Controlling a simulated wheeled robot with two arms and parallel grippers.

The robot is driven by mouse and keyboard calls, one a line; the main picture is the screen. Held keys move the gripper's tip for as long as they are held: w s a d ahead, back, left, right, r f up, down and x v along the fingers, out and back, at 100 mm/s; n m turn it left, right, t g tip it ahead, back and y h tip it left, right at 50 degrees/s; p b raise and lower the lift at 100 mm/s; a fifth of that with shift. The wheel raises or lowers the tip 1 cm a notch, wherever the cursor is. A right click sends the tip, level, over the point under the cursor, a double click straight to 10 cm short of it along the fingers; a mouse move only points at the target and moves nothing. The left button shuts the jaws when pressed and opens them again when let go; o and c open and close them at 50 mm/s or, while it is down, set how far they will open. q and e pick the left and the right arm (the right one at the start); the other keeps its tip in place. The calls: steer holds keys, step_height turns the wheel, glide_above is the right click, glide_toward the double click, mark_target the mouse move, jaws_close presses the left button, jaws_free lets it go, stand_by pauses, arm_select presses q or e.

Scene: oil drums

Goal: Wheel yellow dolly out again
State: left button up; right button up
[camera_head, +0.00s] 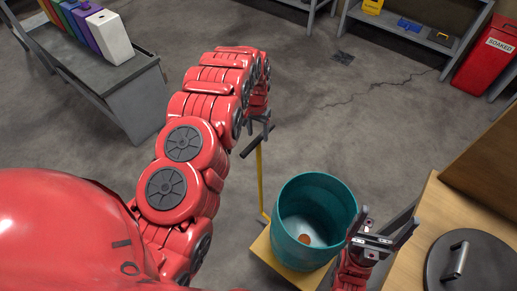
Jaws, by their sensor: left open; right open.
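The yellow dolly (259,251) has a flat bed, an upright yellow pole and a dark crossbar handle (251,146) on top. A teal open-topped drum (292,243) stands upright on the bed and hides most of it. A small orange-brown spot shows on the drum's pale inside bottom. My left gripper (259,128) is open at the handle's upper end; I cannot tell whether it touches the bar. My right gripper (384,232) is open and empty, just right of the drum's rim.
A wooden bench (432,205) with a dark round handled lid (478,272) is close on the right. A grey table (133,82) with coloured binders is at left. Shelving (411,37) and a red bin (487,55) stand at the back. The cracked floor between is mostly clear.

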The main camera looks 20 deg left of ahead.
mark_target(258, 146)
arm_select(q)
steer(key=shift+d+f+p, duration=0.1)
steer(key=shift+f+p, duration=0.55)
steer(key=shift+f, duration=3.3)
jaws_close()
